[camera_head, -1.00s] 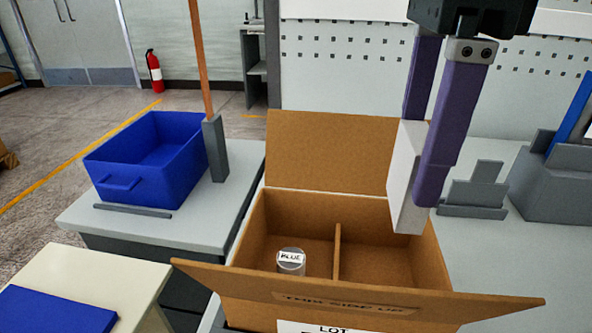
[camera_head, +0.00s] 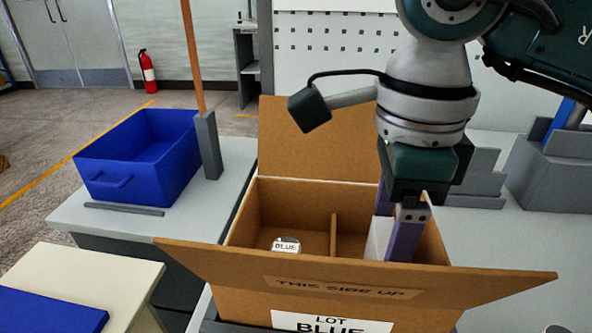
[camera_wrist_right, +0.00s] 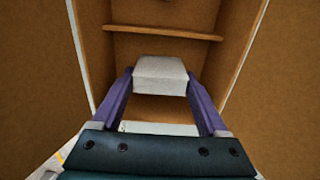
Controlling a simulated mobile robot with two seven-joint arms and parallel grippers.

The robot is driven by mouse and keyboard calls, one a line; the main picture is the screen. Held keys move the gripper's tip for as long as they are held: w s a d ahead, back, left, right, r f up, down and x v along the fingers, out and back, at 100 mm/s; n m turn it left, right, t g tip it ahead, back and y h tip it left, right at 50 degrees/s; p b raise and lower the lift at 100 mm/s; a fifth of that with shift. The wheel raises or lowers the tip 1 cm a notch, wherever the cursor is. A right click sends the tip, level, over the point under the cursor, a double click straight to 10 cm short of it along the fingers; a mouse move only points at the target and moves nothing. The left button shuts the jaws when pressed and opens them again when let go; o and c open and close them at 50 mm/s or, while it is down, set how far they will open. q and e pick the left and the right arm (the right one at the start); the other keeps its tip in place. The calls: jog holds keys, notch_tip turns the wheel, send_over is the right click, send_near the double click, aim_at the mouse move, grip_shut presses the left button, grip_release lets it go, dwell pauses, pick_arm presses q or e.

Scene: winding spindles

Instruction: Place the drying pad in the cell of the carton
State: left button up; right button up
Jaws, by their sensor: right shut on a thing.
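The white drying pad (camera_head: 378,238) is in the right-hand cell of the open brown carton (camera_head: 290,203), upright between the purple fingers of my right gripper (camera_head: 392,240). The right wrist view also shows the pad (camera_wrist_right: 160,76) between both fingers (camera_wrist_right: 160,92), with the carton walls around it. The gripper is shut on the pad. The pad's lower part is hidden behind the front flap, so I cannot tell whether it touches the cell floor. A clear container with a white lid marked BLUE (camera_head: 286,246) stands in the left-hand cell. My left gripper is not in view.
A cardboard divider (camera_head: 334,238) splits the carton. The front flap (camera_head: 350,275) tilts outward and the back flap (camera_head: 300,135) stands up. A blue bin (camera_head: 140,155) and a copper-coloured rod in a grey holder (camera_head: 207,145) stand on the left table. Grey stands are at right.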

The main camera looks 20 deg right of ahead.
aim_at(388, 237)
jog(key=shift+f, duration=0.15)
jog(key=o, duration=1.2)
jog(key=shift+o, duration=0.2)
jog(key=shift+r, duration=0.35)
notch_tip(388, 237, up, 12)
jog(key=p, duration=0.1)
jog(key=shift+f, duration=0.15)
